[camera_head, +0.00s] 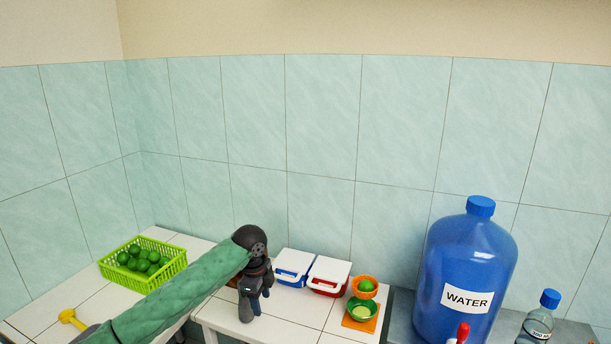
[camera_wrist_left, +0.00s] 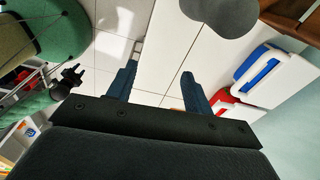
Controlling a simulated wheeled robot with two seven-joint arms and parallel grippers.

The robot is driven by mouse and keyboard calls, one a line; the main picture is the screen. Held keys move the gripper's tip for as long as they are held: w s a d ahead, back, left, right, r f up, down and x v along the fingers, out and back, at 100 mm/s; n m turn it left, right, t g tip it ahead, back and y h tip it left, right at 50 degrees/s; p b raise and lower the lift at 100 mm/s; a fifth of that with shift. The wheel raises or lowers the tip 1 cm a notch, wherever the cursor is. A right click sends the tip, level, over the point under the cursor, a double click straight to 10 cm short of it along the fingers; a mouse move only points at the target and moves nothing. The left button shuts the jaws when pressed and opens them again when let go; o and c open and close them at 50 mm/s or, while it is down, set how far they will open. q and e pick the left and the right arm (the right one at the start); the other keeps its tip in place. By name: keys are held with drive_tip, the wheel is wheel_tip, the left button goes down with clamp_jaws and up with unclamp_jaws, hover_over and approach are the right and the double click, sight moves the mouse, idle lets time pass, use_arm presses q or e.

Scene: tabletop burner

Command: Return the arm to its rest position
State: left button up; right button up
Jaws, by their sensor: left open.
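My left arm, in a green sleeve, comes in from the left in the head view. My left gripper (camera_head: 257,305) points down over the white tiled counter, left of the two lidded boxes. In the left wrist view, its two dark fingers (camera_wrist_left: 160,88) are apart with nothing between them, and white tiles show beyond.
A green basket of limes (camera_head: 142,262) stands at the left. A blue water jug (camera_head: 466,270) and a bottle (camera_head: 538,320) are farther right.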

use_arm(q)
drive_tip(key=s+d+f+n+t+h, duration=0.1)
drive_tip(key=s+d+f+n, duration=0.25)
drive_tip(key=s+f, duration=0.5)
drive_tip(key=s+d+f+n+t+h, duration=0.15)
drive_tip(key=s+f+n, duration=0.3)
drive_tip(key=s, duration=0.75)
drive_tip(key=s+a+f+n+y, duration=0.2)
drive_tip(key=s+a+n, duration=0.35)
drive_tip(key=s, duration=0.55)
drive_tip(key=s+a+f+n+y, duration=0.1)
drive_tip(key=s+a+n, duration=0.5)
drive_tip(key=s, duration=0.6)
drive_tip(key=s+d+f+g, duration=0.1)
drive_tip(key=s+f, duration=0.1)
drive_tip(key=f, duration=1.6)
drive_tip(key=s+d+f, duration=0.1)
drive_tip(key=s+f, duration=0.1)
drive_tip(key=f, duration=1.7)
drive_tip(key=shift+s+d+m+g, duration=0.25)
drive_tip(key=shift+s+m+g, duration=0.1)
drive_tip(key=shift+m, duration=0.1)
drive_tip(key=shift+w+r, duration=0.1)
